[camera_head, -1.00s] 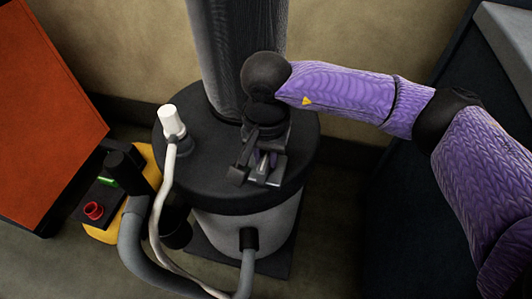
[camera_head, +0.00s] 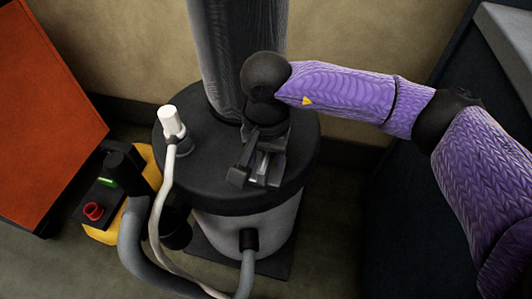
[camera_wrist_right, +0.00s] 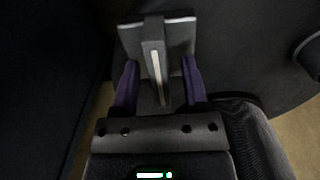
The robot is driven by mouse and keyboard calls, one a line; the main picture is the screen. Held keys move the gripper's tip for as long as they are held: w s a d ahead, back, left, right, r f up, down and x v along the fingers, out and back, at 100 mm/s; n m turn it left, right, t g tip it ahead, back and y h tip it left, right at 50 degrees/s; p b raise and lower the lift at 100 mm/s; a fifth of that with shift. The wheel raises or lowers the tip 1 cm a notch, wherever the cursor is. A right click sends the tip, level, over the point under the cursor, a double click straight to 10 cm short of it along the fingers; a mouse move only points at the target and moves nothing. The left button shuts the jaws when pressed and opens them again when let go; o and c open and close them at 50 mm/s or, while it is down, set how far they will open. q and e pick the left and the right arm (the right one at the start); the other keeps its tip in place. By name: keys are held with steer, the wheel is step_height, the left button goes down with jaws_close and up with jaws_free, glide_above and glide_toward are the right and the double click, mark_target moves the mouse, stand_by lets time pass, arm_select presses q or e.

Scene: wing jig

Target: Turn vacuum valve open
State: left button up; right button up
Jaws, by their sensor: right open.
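The valve appears to be the dark block (camera_wrist_right: 184,38) with a pale, narrow lever (camera_wrist_right: 155,62) in the right wrist view. In the head view, the dark block (camera_head: 274,172) is at the front right of the black drum lid (camera_head: 205,165). My right gripper (camera_wrist_right: 160,72) is open. Its two purple fingers stand on either side of the lever, with a visible gap on each side. In the head view my right gripper (camera_head: 262,150) points down over the lid and partly hides the valve. My left gripper is not in view.
A white fitting (camera_head: 172,122) with a pale hose stands on the lid's left side. A thick grey column rises behind. A yellow box (camera_head: 104,234) with a red button (camera_head: 93,211) is at left, near an orange panel (camera_head: 45,110). A dark cabinet stands at right.

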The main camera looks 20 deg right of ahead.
mark_target(266, 155)
step_height(266, 155, up, 10)
steer(key=p, duration=0.4)
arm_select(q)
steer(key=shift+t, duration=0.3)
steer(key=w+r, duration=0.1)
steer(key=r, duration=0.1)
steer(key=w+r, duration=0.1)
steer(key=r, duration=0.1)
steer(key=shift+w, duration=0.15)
arm_select(e)
steer(key=shift+f, duration=0.1)
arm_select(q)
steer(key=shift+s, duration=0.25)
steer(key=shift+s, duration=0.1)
